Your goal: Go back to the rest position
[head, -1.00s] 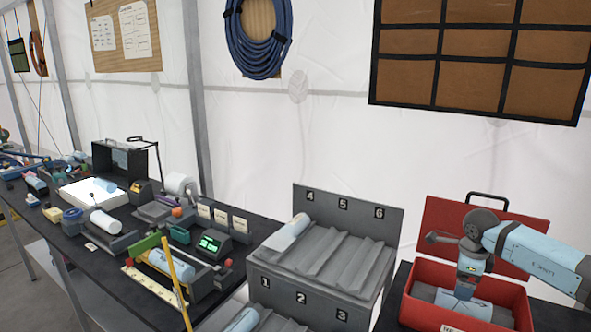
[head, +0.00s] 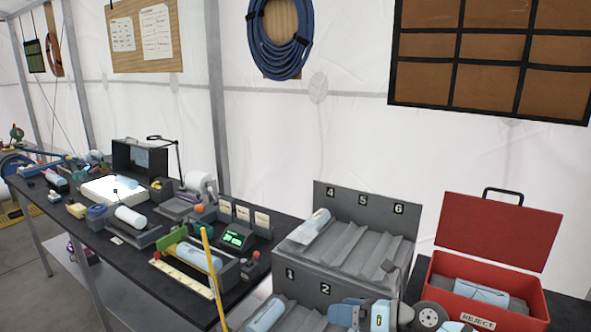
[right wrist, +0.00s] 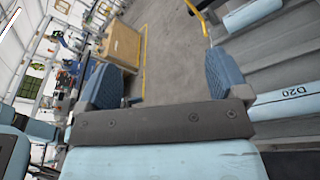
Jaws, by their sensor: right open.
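My right gripper (right wrist: 166,78) is open in the right wrist view, with two blue finger pads apart and nothing between them. In the head view my right gripper (head: 350,314) is low at the bottom edge, in front of the grey numbered rack (head: 365,205), and partly cut off. The red case (head: 497,231) to its right has its lid up and a REJECT label. A light-blue roll (head: 482,293) lies inside it, apart from the gripper. My left gripper is not in view.
The rack carries light-blue rolls at slots 4 (head: 314,226) and 1 (head: 268,314). A roll marked D20 (right wrist: 290,101) shows close to the right gripper in the wrist view. The long black bench (head: 130,262) at left is crowded with tools. Grey floor (head: 28,285) is open at left.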

